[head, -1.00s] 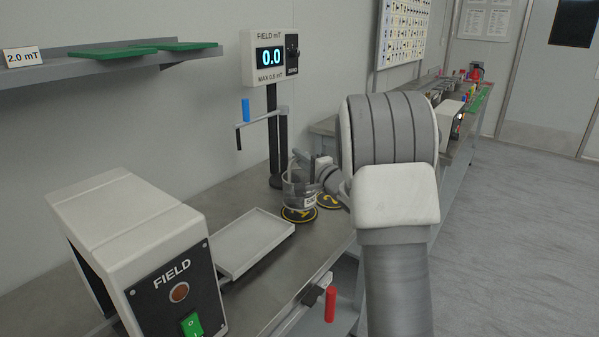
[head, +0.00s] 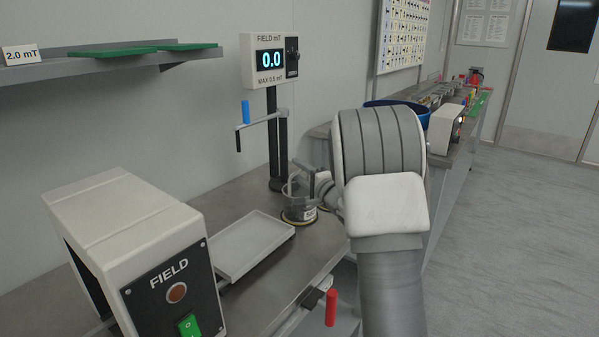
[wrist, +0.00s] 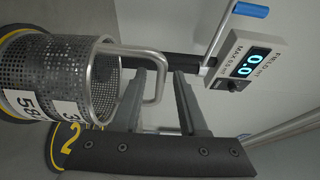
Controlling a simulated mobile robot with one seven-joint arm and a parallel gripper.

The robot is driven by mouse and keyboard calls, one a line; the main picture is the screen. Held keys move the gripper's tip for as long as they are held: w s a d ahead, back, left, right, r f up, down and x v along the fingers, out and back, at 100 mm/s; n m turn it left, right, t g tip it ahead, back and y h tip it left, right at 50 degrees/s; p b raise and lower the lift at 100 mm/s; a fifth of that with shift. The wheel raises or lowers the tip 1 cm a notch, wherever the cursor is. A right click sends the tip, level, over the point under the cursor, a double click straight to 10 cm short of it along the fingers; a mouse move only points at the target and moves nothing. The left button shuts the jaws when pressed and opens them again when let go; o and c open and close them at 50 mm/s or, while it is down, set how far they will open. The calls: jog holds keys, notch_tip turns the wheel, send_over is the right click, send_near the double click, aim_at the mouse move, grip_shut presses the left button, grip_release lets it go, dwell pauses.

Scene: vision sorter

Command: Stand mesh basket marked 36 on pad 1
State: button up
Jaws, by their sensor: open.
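The mesh basket (head: 298,212) stands upright on a round black pad with a yellow ring (head: 286,221), which shows only at its edge. In the wrist view the basket (wrist: 60,72) carries white labels; one reads 58, another begins with 3 and is partly cut off. Its wire handle (wrist: 158,85) sticks out towards my gripper. My gripper (wrist: 168,70) is open, with the handle's outer end between its fingers; I cannot tell whether they touch. In the head view my gripper (head: 308,178) is beside the basket's top. Pad 2 (wrist: 70,146) is bare beside the basket.
A shallow grey tray (head: 288,236) lies left of the basket. The FIELD box (head: 110,215) stands at front left. Behind is the meter (head: 269,60) on its post, with a blue-handled crank (head: 245,112). A red handle (head: 331,307) is at the bench front.

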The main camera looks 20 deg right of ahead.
jog(key=shift+r, duration=0.1)
jog(key=shift+s+r, duration=0.1)
jog(key=shift+r, duration=0.05)
jog(key=s+d+p, duration=0.2)
jog(key=s, duration=1)
jog(key=s+a+r+n+g+h, duration=0.4)
jog(key=s+r+n+g+h, duration=0.15)
jog(key=s, duration=0.25)
jog(key=s+a+f+n+g+y, duration=0.1)
jog(key=s+a+n+g, duration=0.2)
jog(key=s, duration=0.8)
jog(key=s+a+f+n+g+y, duration=0.1)
jog(key=s+a+n+g, duration=0.2)
jog(key=s+a+n, duration=0.4)
jog(key=s+a, duration=0.1)
jog(key=s, duration=0.3)
jog(key=shift+s+a+f, duration=0.25)
jog(key=shift+s+a, duration=0.1)
jog(key=shift+s, duration=0.05)
jog(key=shift+g, duration=0.25)
